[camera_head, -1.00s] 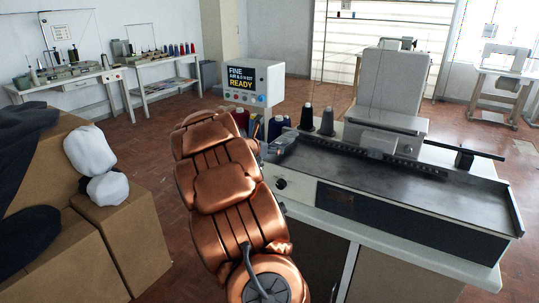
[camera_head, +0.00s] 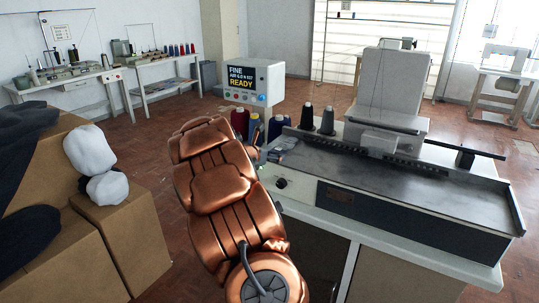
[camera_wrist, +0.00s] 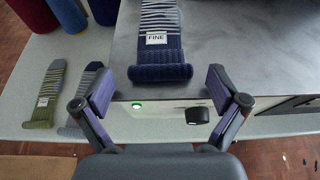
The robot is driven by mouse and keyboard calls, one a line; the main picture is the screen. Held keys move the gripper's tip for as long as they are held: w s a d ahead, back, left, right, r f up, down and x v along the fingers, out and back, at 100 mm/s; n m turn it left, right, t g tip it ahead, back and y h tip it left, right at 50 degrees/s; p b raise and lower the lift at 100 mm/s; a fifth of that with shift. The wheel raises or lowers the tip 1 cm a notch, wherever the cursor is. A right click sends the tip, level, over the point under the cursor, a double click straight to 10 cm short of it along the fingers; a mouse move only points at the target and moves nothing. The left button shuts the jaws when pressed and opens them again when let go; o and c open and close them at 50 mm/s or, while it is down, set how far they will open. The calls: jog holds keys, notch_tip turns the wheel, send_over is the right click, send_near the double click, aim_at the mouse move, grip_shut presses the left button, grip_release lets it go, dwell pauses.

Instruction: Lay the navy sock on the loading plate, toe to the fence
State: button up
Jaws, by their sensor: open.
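In the wrist view, the navy sock (camera_wrist: 160,72) with pale stripes and a "FINE" label lies flat on the grey metal plate (camera_wrist: 250,45), at its left front. Its thick rolled end lies near the plate's front edge; its other end runs out of the picture's top. My gripper (camera_wrist: 162,90) is open, with one finger on each side of the rolled end and visible gaps to both. Nothing is between the pads except possibly the sock's end below; height is unclear. In the head view, the plate (camera_head: 420,180) is on the machine, and my copper arm hides most of the gripper.
An olive sock (camera_wrist: 45,95) and a grey-blue sock (camera_wrist: 82,95) lie on the pale tabletop left of the plate, near thread cones (camera_wrist: 68,12). Dark cones (camera_head: 326,120) stand behind the plate. A "READY" display (camera_head: 241,77) stands behind. Cardboard boxes (camera_head: 125,240) are at left.

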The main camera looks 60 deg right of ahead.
jog(key=shift+r, duration=0.2)
jog(key=v, duration=1.2)
jog(key=shift+s+a+f, duration=0.1)
jog(key=shift+f, duration=0.05)
jog(key=s+a+f+m+y, duration=0.2)
jog(key=s+a+m+y, duration=0.2)
jog(key=a, duration=1.1)
jog(key=s+a+f+m+g+y, duration=0.1)
jog(key=s+a+f+m+y, duration=0.2)
jog(key=s+a, duration=1)
jog(key=s+a+f+m+g+y, duration=0.1)
jog(key=s+a+f+m+y, duration=0.2)
jog(key=a, duration=1.4)
jog(key=s+m+y, duration=0.3)
jog(key=s+m, duration=0.3)
jog(key=m, duration=0.2)
jog(key=shift+a+f, duration=0.2)
jog(key=shift+a, duration=0.15)
